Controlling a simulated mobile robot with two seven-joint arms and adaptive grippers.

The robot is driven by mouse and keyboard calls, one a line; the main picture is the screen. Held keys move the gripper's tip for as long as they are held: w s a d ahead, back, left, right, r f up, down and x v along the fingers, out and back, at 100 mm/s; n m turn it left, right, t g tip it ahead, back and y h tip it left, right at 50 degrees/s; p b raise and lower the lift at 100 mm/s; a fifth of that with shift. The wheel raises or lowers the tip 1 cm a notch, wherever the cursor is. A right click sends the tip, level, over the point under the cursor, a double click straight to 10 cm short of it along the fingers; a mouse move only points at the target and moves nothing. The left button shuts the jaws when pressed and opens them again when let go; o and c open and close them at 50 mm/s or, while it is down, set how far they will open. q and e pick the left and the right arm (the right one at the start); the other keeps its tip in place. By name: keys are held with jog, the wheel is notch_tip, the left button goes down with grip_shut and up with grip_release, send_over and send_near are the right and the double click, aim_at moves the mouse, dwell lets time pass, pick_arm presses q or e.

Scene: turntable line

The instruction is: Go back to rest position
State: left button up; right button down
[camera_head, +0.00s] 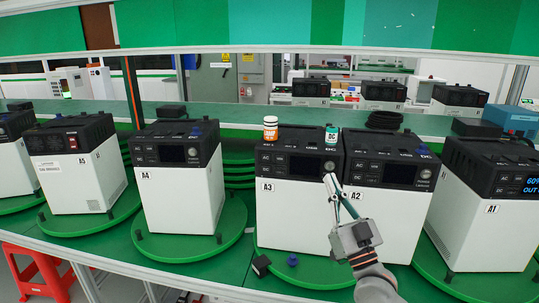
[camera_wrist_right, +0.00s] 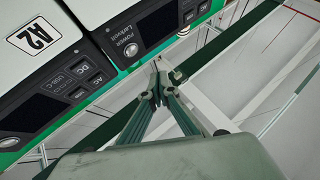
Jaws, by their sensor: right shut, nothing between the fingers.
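My right gripper (camera_head: 331,180) is shut and empty.
More units, A5 (camera_head: 75,165), A4 (camera_head: 178,180) and A1 (camera_head: 480,215), stand on green turntables. An orange bottle (camera_head: 270,130) and a green-labelled one (camera_head: 331,136) stand on A3. A red stool (camera_head: 42,272) stands lower left.

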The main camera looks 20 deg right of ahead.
jog(key=s+a+f+n+g+y, duration=0.1)
jog(key=s+a+f+g, duration=0.25)
jog(key=f, duration=0.75)
jog(key=s+a+f+n+g+y, duration=0.1)
jog(key=s+a+f+n+g, duration=0.25)
jog(key=f, duration=0.75)
jog(key=s+a+f+m+g+y, duration=0.1)
jog(key=s+a+f+g, duration=0.4)
jog(key=f, duration=0.7)
jog(key=s+a+f+g, duration=0.2)
jog(key=s+a+f, duration=0.2)
jog(key=s+f, duration=0.6)
jog(key=shift+s+a+f+n, duration=0.2)
jog(key=shift+f+n, duration=0.15)
jog(key=shift+f, duration=0.15)
